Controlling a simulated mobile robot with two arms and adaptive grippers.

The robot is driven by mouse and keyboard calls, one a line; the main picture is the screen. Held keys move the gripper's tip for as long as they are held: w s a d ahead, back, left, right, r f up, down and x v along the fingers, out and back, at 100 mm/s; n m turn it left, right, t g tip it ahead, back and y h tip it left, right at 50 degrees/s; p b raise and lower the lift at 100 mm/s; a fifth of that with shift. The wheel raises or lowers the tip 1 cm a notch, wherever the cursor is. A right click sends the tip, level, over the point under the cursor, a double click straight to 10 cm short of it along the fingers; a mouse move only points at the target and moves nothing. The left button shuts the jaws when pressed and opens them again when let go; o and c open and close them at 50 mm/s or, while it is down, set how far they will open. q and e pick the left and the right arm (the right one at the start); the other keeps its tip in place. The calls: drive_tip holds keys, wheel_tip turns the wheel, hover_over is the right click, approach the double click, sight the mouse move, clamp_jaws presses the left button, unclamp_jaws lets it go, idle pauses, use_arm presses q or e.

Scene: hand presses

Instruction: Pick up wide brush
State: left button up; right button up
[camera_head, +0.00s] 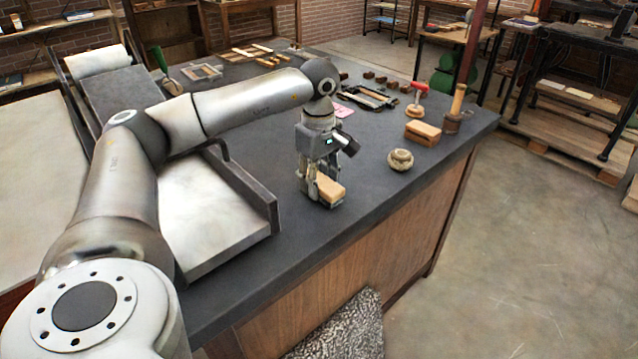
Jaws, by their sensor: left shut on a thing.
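The wide brush (329,188) appears as a light wooden block low over the dark worktop, near its front edge. My left gripper (321,190) points down and is shut on it. The fingers cover part of its sides, and I see no bristles from here. I cannot tell whether its underside touches the worktop. My right gripper is not in view.
The dark worktop (262,228) holds a round pale pot (400,160), a wooden block (423,132), a red-handled tool (418,98) and a wooden-handled tool (455,110) to the right. A metal press bed (205,215) stands at left. Worktop between gripper and pot is clear.

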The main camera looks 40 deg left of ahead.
use_arm(q)
wheel_tip(320, 180, up, 3)
drive_tip(key=shift+f, duration=0.2)
drive_tip(key=s+d+r, duration=0.2)
drive_tip(key=s+r, duration=0.7)
drive_tip(key=s, duration=0.5)
drive_tip(key=shift+d+r, duration=0.3)
drive_tip(key=shift+r, duration=0.05)
drive_tip(key=shift+w, duration=0.1)
drive_tip(key=o, duration=0.4)
drive_tip(key=shift+c, duration=1.4)
